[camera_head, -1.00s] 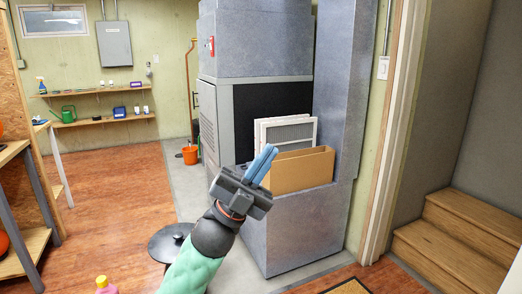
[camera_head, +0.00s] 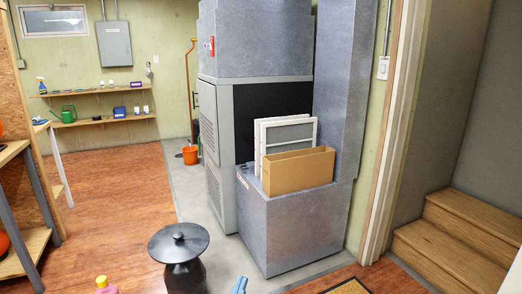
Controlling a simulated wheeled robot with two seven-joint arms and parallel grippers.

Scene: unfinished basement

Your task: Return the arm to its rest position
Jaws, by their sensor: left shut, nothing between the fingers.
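The rest of my left arm is out of the picture below. My right gripper is not in view.
A black lidded vessel (camera_head: 179,246) stands left of my fingertips. Behind them is the grey metal furnace unit (camera_head: 300,235), with a cardboard box (camera_head: 297,171) and white-framed filters (camera_head: 266,133) on its lower part. Wooden steps (camera_head: 455,245) are at right, shelving (camera_head: 30,254) at left.

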